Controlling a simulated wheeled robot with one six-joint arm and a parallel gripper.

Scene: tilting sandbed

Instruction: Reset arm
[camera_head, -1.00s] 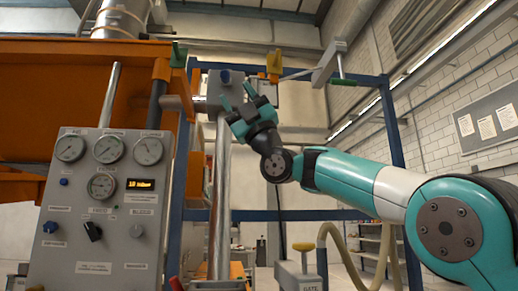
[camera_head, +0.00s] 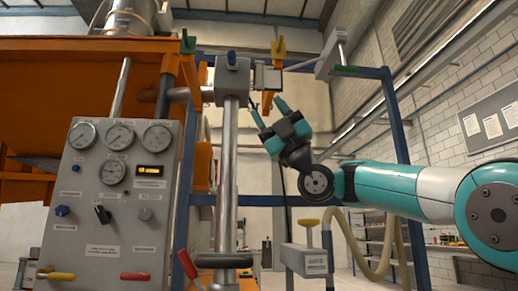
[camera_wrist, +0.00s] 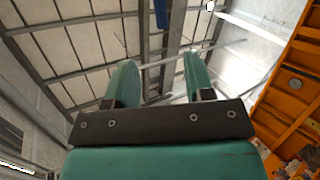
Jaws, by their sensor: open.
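My gripper (camera_head: 268,113) is at the end of my teal and white arm, which reaches in from the right in the head view. Its two teal fingers are spread apart and point up and to the left. Nothing is between them. In the wrist view my gripper (camera_wrist: 160,80) also shows open and empty, with the roof beams beyond. The gripper is to the right of the upright metal pipe (camera_head: 228,180) and looks apart from it, though the depth is hard to judge.
A blue frame (camera_head: 392,125) stands behind my arm. A grey block with a yellow handle (camera_head: 308,258) is below my gripper. An orange structure (camera_wrist: 295,90) is at the right in the wrist view.

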